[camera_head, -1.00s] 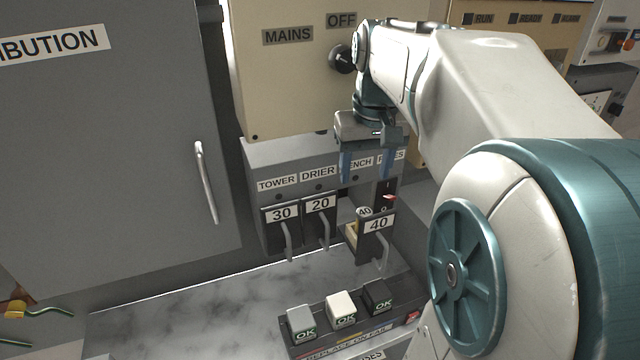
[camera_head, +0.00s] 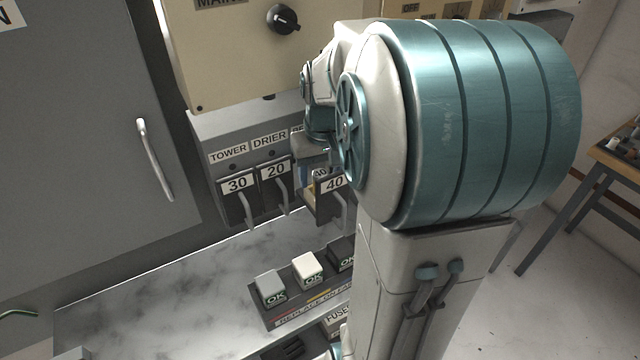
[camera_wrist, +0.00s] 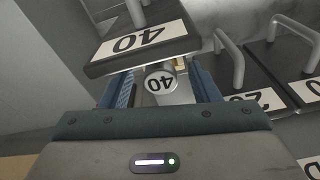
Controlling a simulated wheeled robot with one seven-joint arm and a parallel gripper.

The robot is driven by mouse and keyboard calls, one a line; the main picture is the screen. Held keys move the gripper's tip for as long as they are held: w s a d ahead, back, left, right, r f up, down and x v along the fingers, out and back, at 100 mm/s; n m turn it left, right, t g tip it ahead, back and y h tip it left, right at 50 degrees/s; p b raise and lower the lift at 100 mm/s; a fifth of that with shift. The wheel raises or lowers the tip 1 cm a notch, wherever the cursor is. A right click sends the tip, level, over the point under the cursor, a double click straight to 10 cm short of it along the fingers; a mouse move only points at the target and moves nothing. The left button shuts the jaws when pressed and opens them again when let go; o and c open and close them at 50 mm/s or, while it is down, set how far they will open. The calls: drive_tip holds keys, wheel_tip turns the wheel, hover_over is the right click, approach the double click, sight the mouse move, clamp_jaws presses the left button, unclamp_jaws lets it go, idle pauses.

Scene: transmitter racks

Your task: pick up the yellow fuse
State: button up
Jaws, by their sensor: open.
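The yellow fuse shows in the wrist view as a round end cap marked 40 (camera_wrist: 160,80), inside the pulled-out fuse carrier marked 40 (camera_wrist: 140,45). In the head view a bit of the fuse's yellow body (camera_head: 309,191) shows behind that carrier's front (camera_head: 333,187). My gripper (camera_wrist: 161,91) is open, with a blue finger on either side of the fuse's cap. I see a gap between the cap and the fingers. In the head view my arm hides most of the gripper; one blue finger shows just above the carrier.
Carriers marked 30 (camera_head: 238,190) and 20 (camera_head: 275,175), with protruding handles, sit to the left in the head view. Below, a tray (camera_head: 290,318) holds several blocks marked OK on a marbled shelf (camera_head: 150,285). A grey cabinet door (camera_head: 80,130) stands at left; a dark knob (camera_head: 283,19) sits above.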

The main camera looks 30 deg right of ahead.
drive_tip(key=shift+f, duration=0.6)
drive_tip(key=c, duration=1.1)
drive_tip(key=shift+w+r, duration=0.1)
drive_tip(key=shift+r, duration=0.05)
